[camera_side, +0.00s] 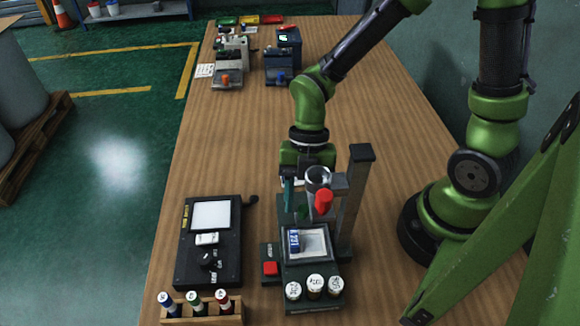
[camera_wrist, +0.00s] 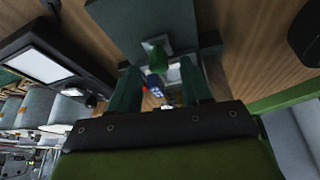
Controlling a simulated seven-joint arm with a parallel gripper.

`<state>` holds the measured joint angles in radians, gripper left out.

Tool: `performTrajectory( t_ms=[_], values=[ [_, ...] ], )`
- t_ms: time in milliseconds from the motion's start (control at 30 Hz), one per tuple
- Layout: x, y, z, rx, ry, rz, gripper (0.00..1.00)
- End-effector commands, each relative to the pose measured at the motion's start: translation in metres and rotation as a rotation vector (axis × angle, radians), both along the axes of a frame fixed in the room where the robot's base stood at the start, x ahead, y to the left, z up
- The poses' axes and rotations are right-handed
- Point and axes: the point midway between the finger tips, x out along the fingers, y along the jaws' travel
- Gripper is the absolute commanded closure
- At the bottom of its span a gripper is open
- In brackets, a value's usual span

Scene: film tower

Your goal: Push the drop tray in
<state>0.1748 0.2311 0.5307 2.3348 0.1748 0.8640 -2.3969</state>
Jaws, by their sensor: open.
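The film tower (camera_side: 358,200) stands on the bench, with a grey column, a clear cup with a red part at its front, and a dark base. The drop tray (camera_side: 318,242) appears to be the pale, dark-rimmed tray low on the tower. A blue-and-white canister (camera_side: 294,241) sits at its left side and also shows in the wrist view (camera_wrist: 153,82). My gripper (camera_side: 297,206) points down behind the cup, which partly hides its fingers. In the wrist view my gripper (camera_wrist: 158,72) is open, with a green part (camera_wrist: 159,60) seen between its fingers. Contact with the tray cannot be told.
A red button (camera_side: 270,268) is left of the tray, and several white-capped jars (camera_side: 314,284) stand in front. A black light-panel box (camera_side: 209,240) lies to the left. A wooden rack (camera_side: 201,311) holds capped vials. Two machines stand at the far end; the bench between is clear.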

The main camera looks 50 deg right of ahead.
Motion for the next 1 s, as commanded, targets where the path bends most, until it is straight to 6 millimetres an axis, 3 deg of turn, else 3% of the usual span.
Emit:
performTrajectory(
  t_ms=[600, 800, 1000],
  values=[
    [0.029, -0.043, 0.125, 0.0, -0.006, -0.002, 0.52],
    [0.033, -0.05, 0.144, -0.001, -0.001, 0.001, 0.52],
    [0.033, -0.051, 0.148, -0.001, 0.001, 0.0, 0.52]
  ],
)
